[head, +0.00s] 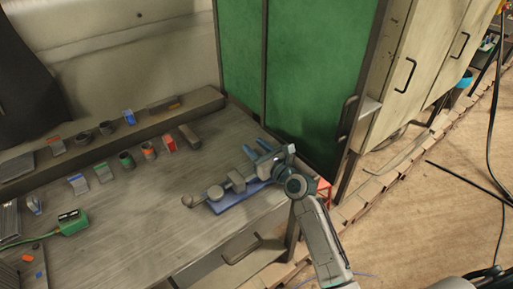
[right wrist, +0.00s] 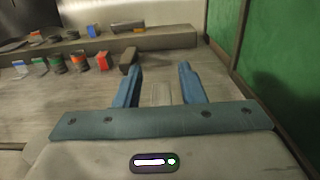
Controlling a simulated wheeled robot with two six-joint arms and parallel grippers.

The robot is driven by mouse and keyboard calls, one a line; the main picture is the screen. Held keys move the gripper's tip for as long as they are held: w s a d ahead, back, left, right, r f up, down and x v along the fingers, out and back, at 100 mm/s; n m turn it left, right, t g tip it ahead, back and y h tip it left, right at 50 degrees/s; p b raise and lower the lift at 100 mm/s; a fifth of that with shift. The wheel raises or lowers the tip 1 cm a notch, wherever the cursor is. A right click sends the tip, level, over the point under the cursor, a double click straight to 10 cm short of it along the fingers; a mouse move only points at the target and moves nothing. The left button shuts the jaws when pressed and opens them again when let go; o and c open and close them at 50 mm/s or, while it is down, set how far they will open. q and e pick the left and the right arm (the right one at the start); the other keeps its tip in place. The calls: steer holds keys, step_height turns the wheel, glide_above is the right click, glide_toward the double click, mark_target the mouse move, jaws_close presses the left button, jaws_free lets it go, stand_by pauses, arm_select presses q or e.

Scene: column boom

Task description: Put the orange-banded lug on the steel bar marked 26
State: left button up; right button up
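A dark, round lug with an orange band (head: 148,150) stands in the row on the bench. It also shows in the right wrist view (right wrist: 80,62), up and left of my gripper. A red-banded piece (head: 169,144) stands beside it. A dark grey bar-like block (head: 188,136) lies at the row's right end; I cannot read a 26 on it or anywhere. My right gripper (head: 258,149) is open above the bench's right end, apart from the lug. Its two blue fingers (right wrist: 160,85) are spread, with pale shapes seen between them. My left gripper is out of view.
Green- and blue-banded pieces (head: 103,172) stand left of the lug. A ledge (head: 205,100) behind holds several more pieces. A blue plate (head: 238,197) with grey parts lies below my right gripper. A green box (head: 73,222) sits at left. Green panels (head: 310,80) rise behind. Mid-bench is clear.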

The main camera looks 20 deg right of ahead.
steer(key=shift+s+r, duration=0.1)
steer(key=shift+r, duration=0.05)
steer(key=v, duration=1.1)
steer(key=shift+s+d+b, duration=0.15)
steer(key=shift+s+b, duration=0.15)
steer(key=shift+s, duration=0.1)
